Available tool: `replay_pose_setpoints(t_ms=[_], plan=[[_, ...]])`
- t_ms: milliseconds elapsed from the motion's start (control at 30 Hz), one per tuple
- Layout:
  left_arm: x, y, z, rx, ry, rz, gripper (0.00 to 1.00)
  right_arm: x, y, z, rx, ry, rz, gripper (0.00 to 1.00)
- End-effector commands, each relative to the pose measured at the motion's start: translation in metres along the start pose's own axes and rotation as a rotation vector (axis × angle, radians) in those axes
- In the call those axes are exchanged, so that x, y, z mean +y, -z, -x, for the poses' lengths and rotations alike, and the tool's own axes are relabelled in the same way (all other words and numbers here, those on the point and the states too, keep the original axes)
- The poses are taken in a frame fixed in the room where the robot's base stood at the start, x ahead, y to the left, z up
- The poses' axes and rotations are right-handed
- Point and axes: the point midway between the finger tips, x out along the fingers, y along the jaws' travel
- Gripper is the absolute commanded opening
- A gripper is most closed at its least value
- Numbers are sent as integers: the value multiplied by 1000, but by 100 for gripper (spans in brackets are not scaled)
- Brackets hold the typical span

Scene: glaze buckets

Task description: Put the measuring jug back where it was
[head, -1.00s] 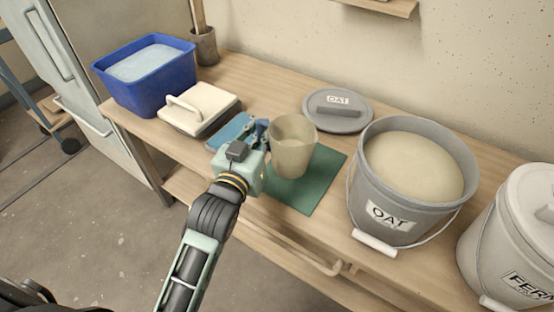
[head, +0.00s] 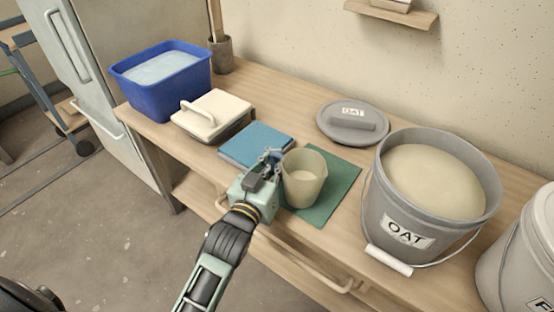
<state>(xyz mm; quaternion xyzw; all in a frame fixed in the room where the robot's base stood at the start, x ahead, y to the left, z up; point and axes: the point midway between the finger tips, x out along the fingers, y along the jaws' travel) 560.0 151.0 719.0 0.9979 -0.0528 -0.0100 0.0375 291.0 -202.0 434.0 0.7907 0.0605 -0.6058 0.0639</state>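The measuring jug (head: 304,178) is a translucent beige cup with pale contents low inside. It is upright over the left part of the green mat (head: 337,188); I cannot tell whether its base touches the mat. My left gripper (head: 274,162) is at the jug's left side, its fingers shut on the jug there. The fingertips and the jug's handle side are partly hidden. My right gripper is not in view.
The grey OAT lid (head: 352,122) lies behind the mat, and the open OAT bucket (head: 408,232) stands right. A cream-lidded box (head: 212,112) and blue tub (head: 178,92) stand left.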

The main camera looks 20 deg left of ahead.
Motion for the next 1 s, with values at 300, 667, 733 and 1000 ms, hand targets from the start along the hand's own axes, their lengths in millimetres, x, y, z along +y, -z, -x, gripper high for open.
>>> replay_pose_setpoints(t_ms=[300,667,733,1000], plan=[[0,-2,0,0,0,0,10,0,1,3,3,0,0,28],[0,-2,0,0,0,0,17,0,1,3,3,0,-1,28],[0,1,0,1,-1,0,17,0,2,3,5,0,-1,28],[0,0,40,-5,0,1,17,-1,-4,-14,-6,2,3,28]])
